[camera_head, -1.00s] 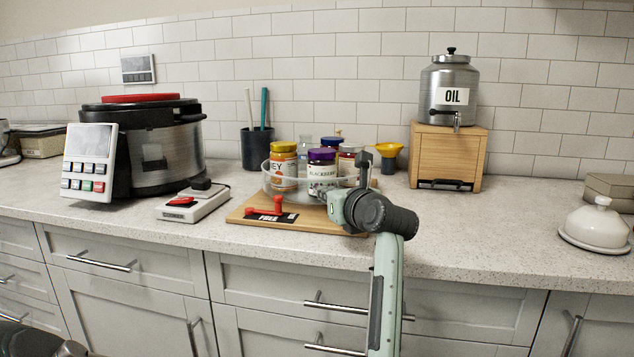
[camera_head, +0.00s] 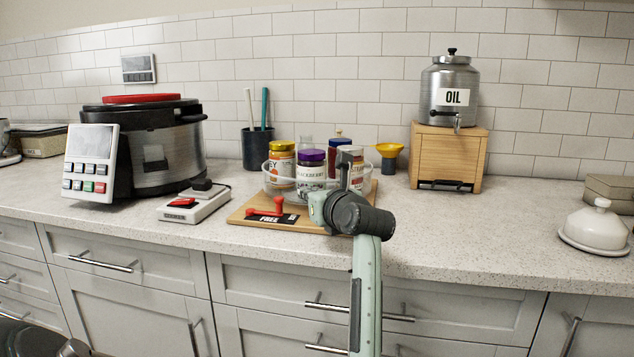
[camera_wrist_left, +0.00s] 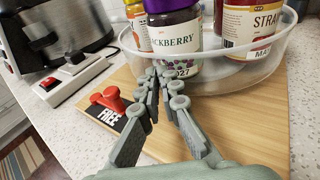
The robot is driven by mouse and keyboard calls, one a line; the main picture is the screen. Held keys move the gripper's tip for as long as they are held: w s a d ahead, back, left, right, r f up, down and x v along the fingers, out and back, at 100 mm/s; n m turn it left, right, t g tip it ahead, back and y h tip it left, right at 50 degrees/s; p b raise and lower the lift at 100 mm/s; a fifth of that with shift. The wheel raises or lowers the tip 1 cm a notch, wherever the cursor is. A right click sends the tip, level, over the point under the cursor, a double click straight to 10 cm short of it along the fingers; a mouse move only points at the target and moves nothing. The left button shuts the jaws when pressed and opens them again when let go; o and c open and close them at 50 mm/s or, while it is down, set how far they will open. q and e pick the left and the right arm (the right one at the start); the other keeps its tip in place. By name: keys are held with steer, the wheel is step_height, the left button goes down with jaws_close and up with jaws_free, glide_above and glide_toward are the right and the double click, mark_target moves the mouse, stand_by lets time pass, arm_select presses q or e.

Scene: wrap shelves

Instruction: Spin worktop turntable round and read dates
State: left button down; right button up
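The turntable (camera_head: 288,193), a clear-walled round tray, sits on a wooden board and carries several jars. The purple-lidded blackberry jar (camera_head: 311,171) is at the front; in the left wrist view (camera_wrist_left: 178,40) "2027" shows low on its label, partly hidden by my fingertips. A strawberry jar (camera_wrist_left: 250,28) is to its right, with "MAY" readable. A yellow-lidded jar (camera_head: 281,160) is at the left. My right gripper is not in view.
The wooden board (camera_head: 243,213) bears a red handle (camera_head: 272,208) beside a "FREE" label. A large cooker (camera_head: 165,150) and a red-switched box (camera_head: 190,204) stand left. An oil canister (camera_head: 449,85) on a wooden box stands right.

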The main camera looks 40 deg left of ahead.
arm_select(q)
steer(key=shift+s+d, duration=1.05)
steer(key=shift+s, duration=0.25)
steer(key=shift+d, duration=0.1)
steer(key=v, duration=1.2)
